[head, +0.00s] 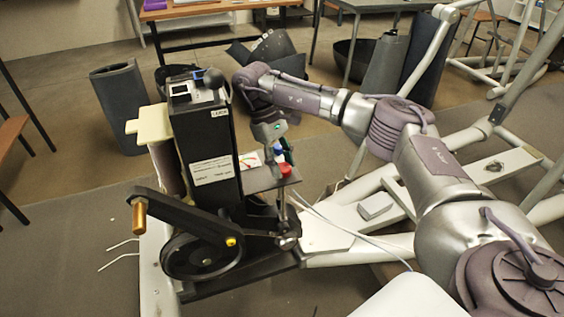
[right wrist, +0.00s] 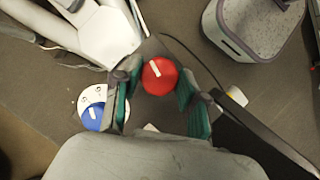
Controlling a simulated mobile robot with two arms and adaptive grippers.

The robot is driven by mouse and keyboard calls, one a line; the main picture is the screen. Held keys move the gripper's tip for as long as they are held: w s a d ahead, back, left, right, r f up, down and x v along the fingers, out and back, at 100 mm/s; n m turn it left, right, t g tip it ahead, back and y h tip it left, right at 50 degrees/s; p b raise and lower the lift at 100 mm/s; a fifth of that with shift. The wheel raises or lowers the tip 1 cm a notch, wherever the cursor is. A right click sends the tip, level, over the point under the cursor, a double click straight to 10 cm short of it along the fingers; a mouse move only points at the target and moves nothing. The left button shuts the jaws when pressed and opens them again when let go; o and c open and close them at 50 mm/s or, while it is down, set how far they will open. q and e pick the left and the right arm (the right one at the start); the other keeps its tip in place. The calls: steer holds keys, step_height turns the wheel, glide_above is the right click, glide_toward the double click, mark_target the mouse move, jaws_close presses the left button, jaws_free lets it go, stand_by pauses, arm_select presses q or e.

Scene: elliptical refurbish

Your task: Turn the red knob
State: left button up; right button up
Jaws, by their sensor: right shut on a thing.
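The red knob (head: 285,170) sits on a small panel at the side of the black upright machine (head: 208,150). In the right wrist view the red knob (right wrist: 160,77) is round, with a short white mark that slants to the upper left of its face. My right gripper (head: 281,157) reaches down to it from above. In the right wrist view its green-padded fingers (right wrist: 157,95) stand on either side of the knob, shut on it. The lower ends of the fingers are small in the head view. My left gripper is not in view.
A blue knob (right wrist: 92,116) on a white dial lies just left of the fingers; a gauge (head: 248,160) is beside it. A lever with an orange handle (head: 139,216) and a black flywheel (head: 200,256) stand at front left. Pale frame bars (head: 350,235) run below my right arm.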

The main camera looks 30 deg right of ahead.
steer(key=o, duration=1.1)
steer(key=shift+o, duration=0.2)
steer(key=d+v, duration=0.1)
steer(key=v, duration=0.6)
steer(key=shift+a+r, duration=0.25)
steer(key=shift+a, duration=0.3)
steer(key=shift+f, duration=0.1)
